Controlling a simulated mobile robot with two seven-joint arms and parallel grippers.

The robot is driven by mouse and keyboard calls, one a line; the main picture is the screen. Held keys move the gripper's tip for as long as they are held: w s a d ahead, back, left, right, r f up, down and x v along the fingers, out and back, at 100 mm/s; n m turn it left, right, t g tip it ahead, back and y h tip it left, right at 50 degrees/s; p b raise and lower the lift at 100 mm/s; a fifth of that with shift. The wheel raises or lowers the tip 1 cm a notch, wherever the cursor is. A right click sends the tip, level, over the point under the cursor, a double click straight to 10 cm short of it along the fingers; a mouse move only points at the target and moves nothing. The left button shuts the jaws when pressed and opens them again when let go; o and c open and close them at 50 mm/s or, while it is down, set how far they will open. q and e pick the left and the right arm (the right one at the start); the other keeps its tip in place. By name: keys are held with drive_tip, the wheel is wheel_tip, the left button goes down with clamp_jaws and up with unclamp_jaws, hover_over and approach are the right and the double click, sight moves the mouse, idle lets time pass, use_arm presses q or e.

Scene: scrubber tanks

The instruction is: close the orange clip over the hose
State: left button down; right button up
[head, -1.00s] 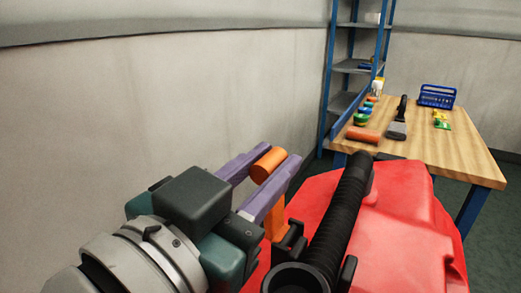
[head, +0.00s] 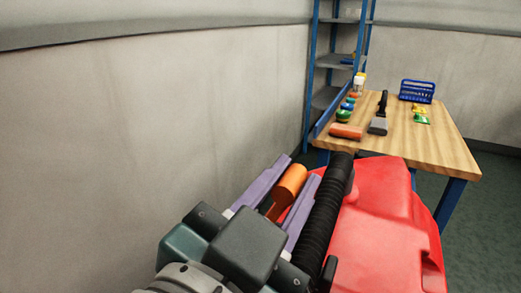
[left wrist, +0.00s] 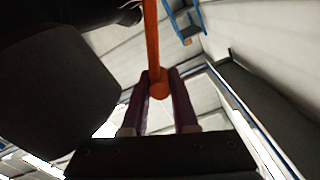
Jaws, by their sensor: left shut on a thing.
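The orange clip (head: 291,182) has a cylindrical grip end, which sits between the purple fingers of my left gripper (head: 297,183). The gripper is shut on it. In the left wrist view the clip's orange bar (left wrist: 152,40) runs up from the fingertips (left wrist: 160,82). The black ribbed hose (head: 323,212) lies along the red tank (head: 392,205), just right of the gripper. The clip is beside the hose, not over it. The hose's near end and the clip's lower part are hidden behind my gripper. My right gripper is not in view.
A wooden table (head: 440,150) stands beyond the tank, with an orange cylinder (head: 346,131), a scraper (head: 379,120), a blue basket (head: 417,91) and small coloured items. A blue shelf rack (head: 311,75) stands behind it. The grey wall (head: 150,130) is close on the left.

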use_arm(q)
drive_tip(key=shift+f, duration=0.1)
drive_tip(key=c, duration=0.7)
unclamp_jaws()
drive_tip(key=shift+s, duration=0.1)
drive_tip(key=v, duration=0.9)
drive_tip(key=shift+s+a+b, duration=0.2)
drive_tip(key=shift+s+b, duration=0.1)
drive_tip(key=shift+s, duration=0.05)
drive_tip(key=shift+c, duration=0.2)
